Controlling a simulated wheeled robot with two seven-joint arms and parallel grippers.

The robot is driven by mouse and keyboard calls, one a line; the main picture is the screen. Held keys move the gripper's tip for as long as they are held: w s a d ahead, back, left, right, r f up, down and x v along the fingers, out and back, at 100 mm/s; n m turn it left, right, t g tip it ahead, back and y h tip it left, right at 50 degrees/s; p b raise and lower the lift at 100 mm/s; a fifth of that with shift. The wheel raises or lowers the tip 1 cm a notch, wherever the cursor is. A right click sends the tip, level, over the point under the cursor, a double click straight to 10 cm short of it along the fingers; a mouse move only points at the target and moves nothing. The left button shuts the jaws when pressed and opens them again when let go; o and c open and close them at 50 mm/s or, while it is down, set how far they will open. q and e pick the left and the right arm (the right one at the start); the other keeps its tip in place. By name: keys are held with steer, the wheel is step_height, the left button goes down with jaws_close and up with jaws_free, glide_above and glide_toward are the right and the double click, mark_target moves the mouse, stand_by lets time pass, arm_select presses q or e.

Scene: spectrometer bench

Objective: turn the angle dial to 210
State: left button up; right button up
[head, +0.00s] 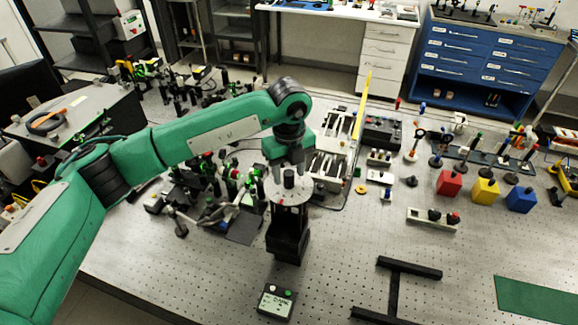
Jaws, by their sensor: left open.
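My left gripper (288,254) hangs down from the green arm at the middle of the bench, its black body pointing at the tabletop. It is open, with nothing seen between its fingers, though the fingertips are hard to make out from above. I cannot pick out the angle dial for certain; it may be hidden behind the gripper. A small box with a pale screen (276,303) and a green and a white button lies just in front of the gripper, apart from it. The writing on its screen is too small to read. My right gripper is not in view.
Left of the gripper stand crowded optical mounts (215,185). Behind it are a long pale instrument (332,150) and a black box (382,132). Red (449,183), yellow (485,191) and blue (521,199) blocks stand right. A black H-shaped frame (395,290) lies front right.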

arm_select(q)
steer(key=shift+f, duration=0.75)
steer(key=c, duration=1)
